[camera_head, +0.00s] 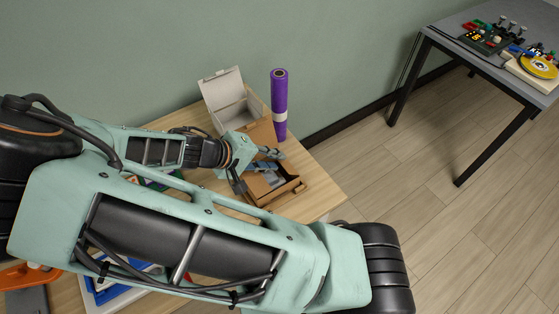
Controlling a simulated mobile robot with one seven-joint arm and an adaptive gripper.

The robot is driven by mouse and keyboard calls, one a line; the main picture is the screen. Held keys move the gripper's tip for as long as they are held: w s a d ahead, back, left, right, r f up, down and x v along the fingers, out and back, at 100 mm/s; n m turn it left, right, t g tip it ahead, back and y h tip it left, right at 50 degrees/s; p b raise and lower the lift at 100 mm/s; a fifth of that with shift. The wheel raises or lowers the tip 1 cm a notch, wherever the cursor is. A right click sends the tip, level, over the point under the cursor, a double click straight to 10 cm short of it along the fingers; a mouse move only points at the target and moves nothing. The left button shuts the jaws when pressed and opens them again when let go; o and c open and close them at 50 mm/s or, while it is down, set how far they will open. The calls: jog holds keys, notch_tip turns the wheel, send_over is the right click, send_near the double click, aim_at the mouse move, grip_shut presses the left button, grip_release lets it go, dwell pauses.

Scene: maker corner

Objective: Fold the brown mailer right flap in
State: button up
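The brown mailer (282,196) is a small open cardboard box on the wooden table, near its right edge. A brown panel (263,132) stands up at its back. Its right side lies low, and I cannot clearly tell the angle of the right flap. Grey-blue contents (268,179) show inside. My gripper (256,168) is over the mailer's left and back part, with its fingers spread apart and nothing seen between them. The gripper and arm hide the mailer's left side. I cannot tell whether a finger touches the cardboard.
A white box (223,88) with its lid up stands behind the mailer. A purple roll (279,105) stands upright at the back right. My arm covers much of the wooden table (322,189). A grey table (452,28) with electronics stands far right, with clear floor between.

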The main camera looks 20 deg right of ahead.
aim_at(279, 161)
jog(key=shift+x, duration=1.55)
grip_shut()
